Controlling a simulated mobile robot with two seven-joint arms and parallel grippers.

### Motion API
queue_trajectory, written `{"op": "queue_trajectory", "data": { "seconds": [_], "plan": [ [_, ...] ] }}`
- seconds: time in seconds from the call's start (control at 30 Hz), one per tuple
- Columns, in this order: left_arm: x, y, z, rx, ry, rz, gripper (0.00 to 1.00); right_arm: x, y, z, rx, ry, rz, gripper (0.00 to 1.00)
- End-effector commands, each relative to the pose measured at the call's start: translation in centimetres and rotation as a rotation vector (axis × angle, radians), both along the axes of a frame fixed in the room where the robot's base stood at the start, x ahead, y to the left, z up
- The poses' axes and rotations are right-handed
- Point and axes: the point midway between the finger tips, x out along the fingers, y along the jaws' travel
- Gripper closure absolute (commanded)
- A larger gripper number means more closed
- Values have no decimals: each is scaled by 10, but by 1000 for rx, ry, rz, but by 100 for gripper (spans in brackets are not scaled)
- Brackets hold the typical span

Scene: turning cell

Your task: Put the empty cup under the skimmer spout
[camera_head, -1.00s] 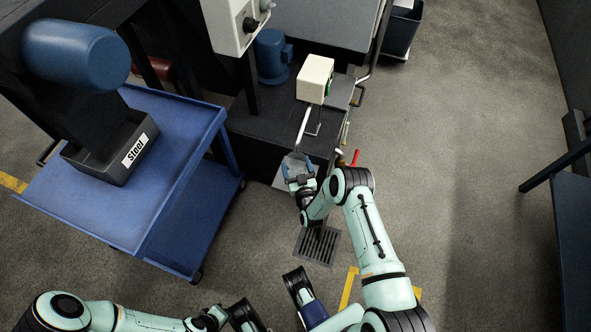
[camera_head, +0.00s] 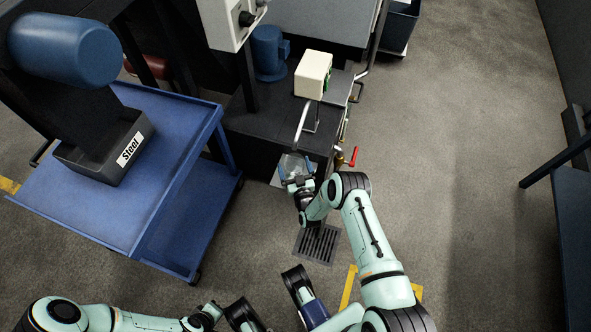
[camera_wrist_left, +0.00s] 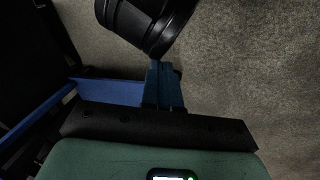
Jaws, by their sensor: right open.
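The clear cup (camera_head: 292,162) stands upright-looking on a pale plate (camera_head: 278,180) at the foot of the dark machine base. The skimmer (camera_head: 313,75) is a cream box. Its pale spout (camera_head: 301,122) slants down and ends just above the cup in the head view. My right gripper (camera_head: 297,170) is open, with its blue fingers on either side of the cup. Whether they touch it is too small to tell. My left gripper's blue fingers (camera_wrist_left: 165,85) are together in the left wrist view, with nothing visible between them. The cup's lower part is partly hidden.
A blue cart (camera_head: 165,190) with a grey bin labelled Steel (camera_head: 100,155) stands at left. A red-handled valve (camera_head: 353,156) is close to the right of my right gripper. A floor drain (camera_head: 317,243) lies in front. The floor at right is clear.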

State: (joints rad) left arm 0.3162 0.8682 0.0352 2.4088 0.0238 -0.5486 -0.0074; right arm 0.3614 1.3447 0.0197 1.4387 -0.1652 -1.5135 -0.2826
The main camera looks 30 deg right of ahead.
Motion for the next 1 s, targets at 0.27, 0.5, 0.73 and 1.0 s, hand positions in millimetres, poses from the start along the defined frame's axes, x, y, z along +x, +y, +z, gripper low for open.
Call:
{"op": "queue_trajectory", "data": {
  "seconds": [0.27,0.5,0.73,1.0],
  "plan": [
    [-17,-9,15,-22,43,-19,100,-33,9,4,1,5,1,0],
    [-35,-18,29,-46,93,-39,100,-83,23,3,1,5,1,0],
    [-44,-21,34,-57,117,-48,100,-111,31,2,1,2,1,0],
    [-46,-22,35,-59,121,-51,100,-116,32,2,0,0,0,0]
  ]
}}
